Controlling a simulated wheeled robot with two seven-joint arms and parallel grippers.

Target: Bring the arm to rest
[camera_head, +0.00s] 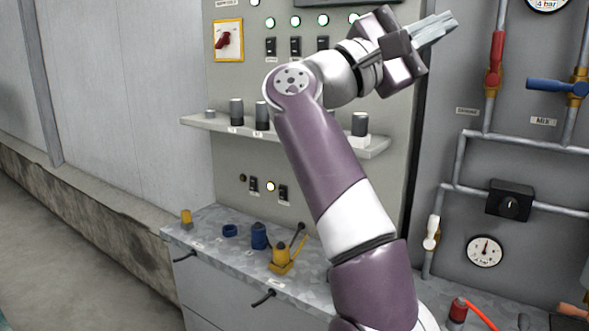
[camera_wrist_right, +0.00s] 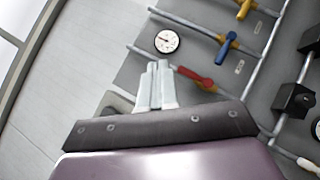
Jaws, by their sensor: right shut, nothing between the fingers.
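My right arm rises across the middle of the head view, raised and bent at the elbow. My right gripper (camera_head: 436,29) is at the top, in front of the gap between the control panel and the pipe wall. Its fingers are shut and empty. In the right wrist view, the two pale fingers of the right gripper (camera_wrist_right: 157,72) lie together with nothing between them. My left gripper is in neither view.
Behind the arm stands a control panel (camera_head: 240,85) with switches and a shelf (camera_head: 205,121) of dark knobs. A worktop (camera_head: 205,240) below holds several small parts. At right are pipes, a red-handled valve (camera_head: 494,60), a blue-handled valve (camera_head: 555,86) and a gauge (camera_head: 485,251).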

